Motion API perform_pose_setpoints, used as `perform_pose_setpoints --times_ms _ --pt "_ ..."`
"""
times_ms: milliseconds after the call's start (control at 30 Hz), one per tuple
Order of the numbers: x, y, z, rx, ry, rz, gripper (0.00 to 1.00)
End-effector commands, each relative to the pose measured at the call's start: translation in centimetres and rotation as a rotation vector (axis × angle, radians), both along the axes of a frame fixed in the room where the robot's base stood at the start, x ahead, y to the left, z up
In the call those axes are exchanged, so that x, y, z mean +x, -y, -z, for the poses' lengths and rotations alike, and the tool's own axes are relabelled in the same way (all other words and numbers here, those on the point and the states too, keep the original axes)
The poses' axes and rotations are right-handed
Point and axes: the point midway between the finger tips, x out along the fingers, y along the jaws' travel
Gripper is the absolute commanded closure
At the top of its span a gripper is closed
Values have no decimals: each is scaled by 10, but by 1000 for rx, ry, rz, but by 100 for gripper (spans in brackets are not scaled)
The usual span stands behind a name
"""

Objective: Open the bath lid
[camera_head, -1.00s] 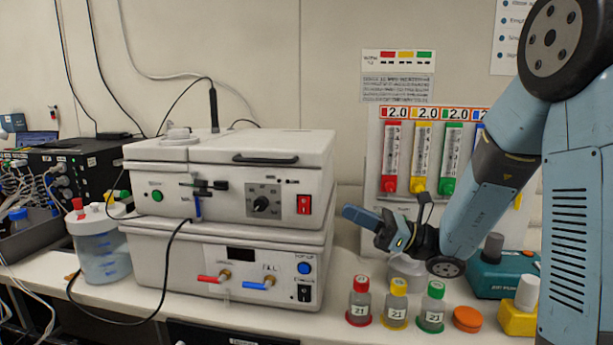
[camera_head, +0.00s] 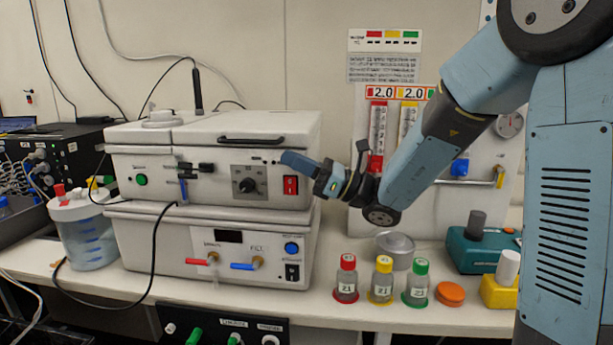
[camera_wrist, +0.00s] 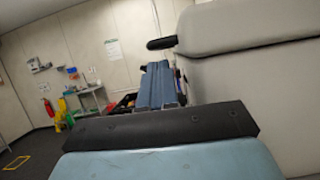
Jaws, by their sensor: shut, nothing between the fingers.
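The bath (camera_head: 212,190) is a white box unit on the bench with a dial, a red switch and a green button on its front. Its lid (camera_head: 200,125) lies flat and closed on top. A black bar handle (camera_head: 252,140) runs along the lid's front right edge; it also shows in the wrist view (camera_wrist: 161,43). My gripper (camera_head: 288,158) is shut and empty, at the bath's upper right front, just below and right of the handle. I cannot tell whether it touches the front. In the wrist view my gripper's blue fingers (camera_wrist: 159,85) point towards the area below the handle.
A second white unit (camera_head: 211,250) with red and blue taps sits beneath the bath. Bottles with red, yellow and green caps (camera_head: 383,280) stand on the bench at right. A clear jar (camera_head: 85,232) and a black cable stand at left.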

Motion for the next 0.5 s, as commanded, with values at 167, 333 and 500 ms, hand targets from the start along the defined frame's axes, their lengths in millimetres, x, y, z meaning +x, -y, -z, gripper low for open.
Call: perform_pose_setpoints --times_ms 167,333,500 --pt "1 -4 -10 1 1 0 100" --pt "1 -5 -12 1 0 0 100" --pt "1 -5 -12 0 0 0 100"
